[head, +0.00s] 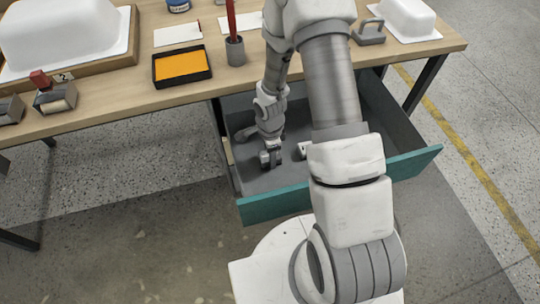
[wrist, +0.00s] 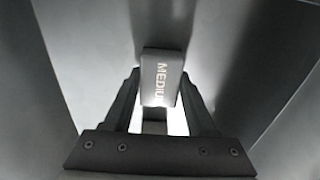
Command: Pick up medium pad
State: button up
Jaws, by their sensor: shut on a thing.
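The medium pad (wrist: 160,78) is a grey block with pale "MEDIU…" lettering, the rest of the word being cut off. In the wrist view it sits between the two dark fingers of my gripper (wrist: 159,100), which is shut on it. In the head view my gripper (head: 270,157) points down inside the open drawer (head: 330,190), near its left side. I cannot tell from the head view whether the pad touches the drawer floor.
The drawer has a teal front and grey walls; a grey object (head: 246,133) lies behind my gripper. On the wooden table (head: 225,85) are an orange tray (head: 182,66), a pen cup (head: 235,51), a left white shell (head: 58,30) and a right one (head: 405,17).

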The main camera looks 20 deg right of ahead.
notch_tip(320, 180, up, 3)
jog(key=shift+r+p, duration=0.2)
jog(key=shift+p, duration=0.35)
jog(key=s+d+r+p, duration=0.2)
jog(key=s+d+r, duration=0.4)
jog(key=d, duration=0.4)
jog(key=shift+r+p, duration=0.3)
jog(key=shift+p, duration=0.1)
